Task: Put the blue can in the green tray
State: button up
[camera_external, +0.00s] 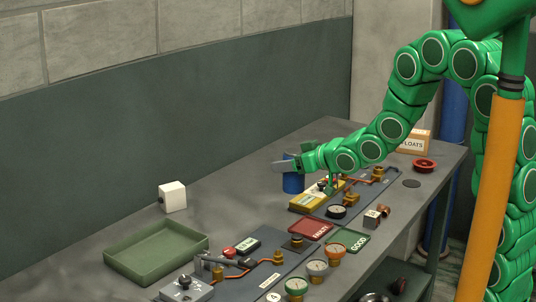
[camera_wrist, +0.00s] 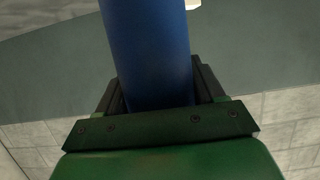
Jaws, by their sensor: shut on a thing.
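The blue can (camera_external: 293,181) is upright at the far side of the grey workbench, between the fingers of my gripper (camera_external: 284,164). My gripper is shut on it near its upper part. I cannot tell whether the can's base touches the bench. In the wrist view the blue can (camera_wrist: 148,50) rises between the two dark fingers of my gripper (camera_wrist: 160,92), and its lower end is hidden by the gripper body. The green tray (camera_external: 155,252) lies on the bench at the front left, apart from the can, and looks empty.
A white block (camera_external: 172,196) stands near the wall, behind the tray. Beside the tray are a grey device (camera_external: 186,288), gauges and red and green plates (camera_external: 311,228). A yellow meter (camera_external: 310,199) sits just in front of the can. The bench between can and white block is clear.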

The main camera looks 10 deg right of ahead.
jog(key=s+a+n+g+y, duration=0.2)
jog(key=s+a+n+g, duration=0.2)
jog(key=s+a, duration=0.5)
jog(key=s+a+n+g+y, duration=0.2)
jog(key=s+a+n+g, duration=0.3)
jog(key=a, duration=0.7)
jog(key=m+t, duration=0.1)
jog(key=m, duration=0.1)
send_over(174, 249)
jog(key=shift+f, duration=4.55)
jog(key=shift+w+f, duration=0.1)
jog(key=shift+f, duration=1.45)
jog(key=shift+f, duration=0.15)
jog(key=o, duration=1.3)
jog(key=shift+c, duration=0.2)
